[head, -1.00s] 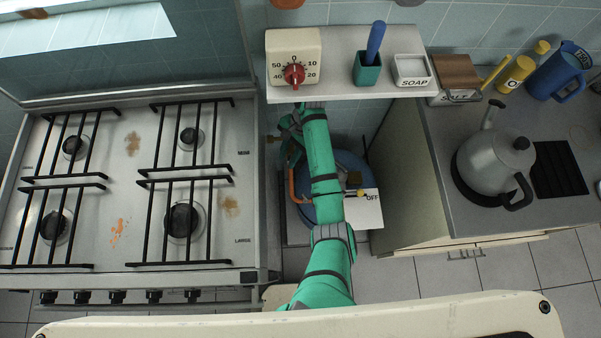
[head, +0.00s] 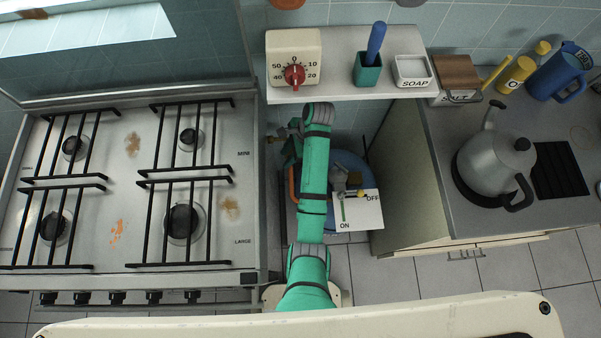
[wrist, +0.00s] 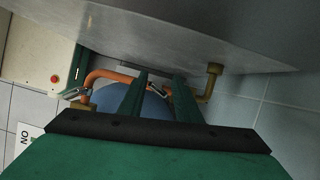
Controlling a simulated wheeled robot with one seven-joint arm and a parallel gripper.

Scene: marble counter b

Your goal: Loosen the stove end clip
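In the wrist view, my gripper (wrist: 161,80) is open, its two green fingers apart. An orange hose (wrist: 110,76) runs from a brass fitting on the left, behind the near finger, towards a brass elbow pipe (wrist: 213,82) at the grey stove side. The stove end clip (wrist: 157,91), small and silvery, shows between the fingers at the hose's right end; I cannot tell whether a finger touches it. Another silvery clip (wrist: 75,93) sits at the hose's left end. In the head view, part of the hose (head: 292,185) shows left of my arm, which hides most of the gripper area.
The blue cylinder (head: 350,165) stands in the gap between stove (head: 250,215) and cabinet (head: 400,175). An ON/OFF card (head: 357,213) lies by its valve. A shelf (head: 345,88) with a timer (head: 293,57) overhangs the gap. The stove's side wall (wrist: 180,30) is close to the fingers.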

